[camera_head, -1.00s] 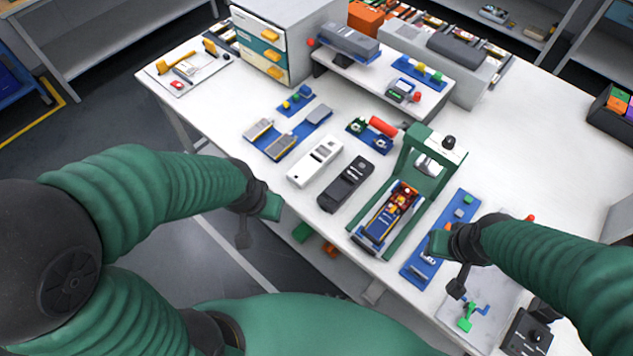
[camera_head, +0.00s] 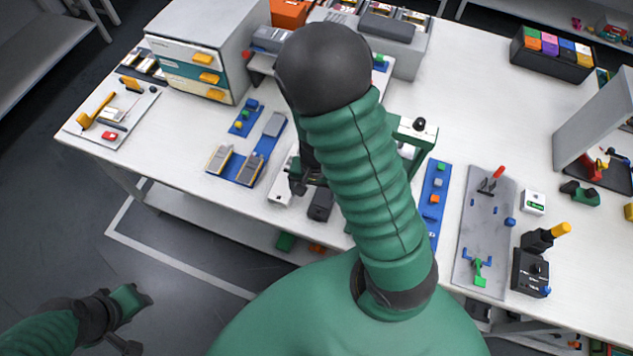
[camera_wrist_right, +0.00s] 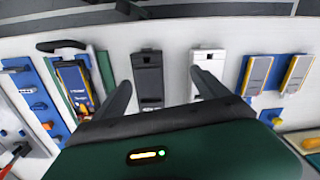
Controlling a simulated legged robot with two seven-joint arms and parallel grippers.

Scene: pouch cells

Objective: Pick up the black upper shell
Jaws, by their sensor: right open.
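In the right wrist view the black shell (camera_wrist_right: 149,72) lies lengthwise between my spread fingers. My right gripper (camera_head: 304,182) is open and empty, over the two shells; it also shows in the right wrist view (camera_wrist_right: 162,78), with one finger reaching toward the white shell (camera_wrist_right: 207,62). Whether it touches either shell is unclear. My left gripper (camera_head: 135,300) is off the table at the lower left, over the floor; its jaws are too small to read.
The white shell (camera_head: 282,188) lies beside the black one. A blue tray with grey pouches (camera_head: 238,168) is left of it. The green press frame (camera_head: 421,135) and a blue parts strip (camera_head: 437,178) stand right. A grey fixture board (camera_head: 466,240) lies further right.

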